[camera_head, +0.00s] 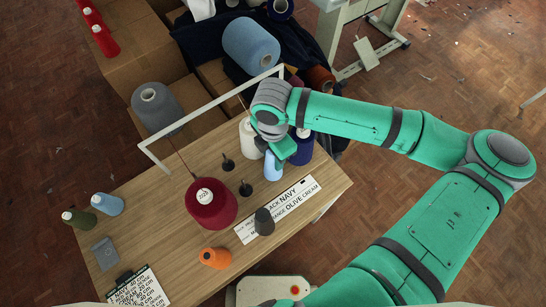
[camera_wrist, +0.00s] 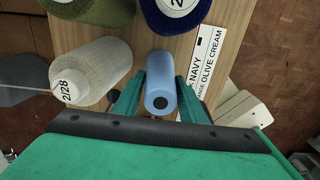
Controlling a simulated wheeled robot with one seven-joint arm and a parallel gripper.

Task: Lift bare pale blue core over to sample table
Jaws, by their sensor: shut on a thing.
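A bare pale blue core (camera_wrist: 161,85) stands between the two green fingers of my gripper (camera_wrist: 157,100) in the wrist view. The fingers are shut on it, and its dark hollow end faces the camera. In the head view the core (camera_head: 272,167) shows just below my gripper (camera_head: 277,150), over the wooden table (camera_head: 150,205) by the cream and navy cones. I cannot tell whether its lower end touches the table. Another pale blue spool (camera_head: 107,204) lies at the table's left end. I cannot tell which surface is the sample table.
A cream cone (camera_wrist: 95,75), navy cone (camera_wrist: 180,12) and olive cone (camera_wrist: 95,10) stand close by.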

